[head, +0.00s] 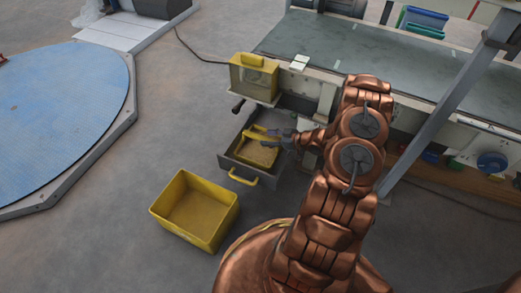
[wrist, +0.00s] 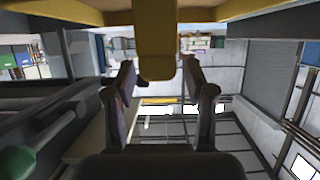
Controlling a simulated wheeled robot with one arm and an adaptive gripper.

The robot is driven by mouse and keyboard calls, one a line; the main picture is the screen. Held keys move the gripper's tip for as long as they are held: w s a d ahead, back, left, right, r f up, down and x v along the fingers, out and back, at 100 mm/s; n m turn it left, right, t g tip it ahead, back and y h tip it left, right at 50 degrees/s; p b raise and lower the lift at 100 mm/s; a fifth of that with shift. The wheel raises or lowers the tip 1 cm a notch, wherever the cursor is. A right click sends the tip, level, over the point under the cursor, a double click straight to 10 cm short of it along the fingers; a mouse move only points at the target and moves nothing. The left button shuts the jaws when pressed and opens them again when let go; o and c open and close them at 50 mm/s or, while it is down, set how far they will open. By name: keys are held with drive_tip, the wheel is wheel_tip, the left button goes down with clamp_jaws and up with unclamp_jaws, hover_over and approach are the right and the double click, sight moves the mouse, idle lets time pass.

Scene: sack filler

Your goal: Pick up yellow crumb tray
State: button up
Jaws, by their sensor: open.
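The yellow crumb tray (head: 258,155) sits in a pulled-out grey drawer (head: 228,163) and holds tan crumbs. My gripper (head: 270,139) is at the tray's back right side, close to its yellow upper edge. In the wrist view my gripper (wrist: 159,72) is open, with a finger on each side of a yellow tab (wrist: 157,48) that hangs from a yellow body at the top. The tab appears to be part of the tray. I cannot tell whether either finger touches it. My arm hides part of the drawer's right side.
An open yellow bin (head: 190,239) stands on the floor in front of the drawer. A yellow box-like unit (head: 253,78) is above and behind the drawer, beside the conveyor (head: 350,50). A round blue platform (head: 60,115) is at left. Floor between is clear.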

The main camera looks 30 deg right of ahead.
drive_tip(key=shift+b+x, duration=0.3)
drive_tip(key=shift+x, duration=1.15)
clamp_jaws()
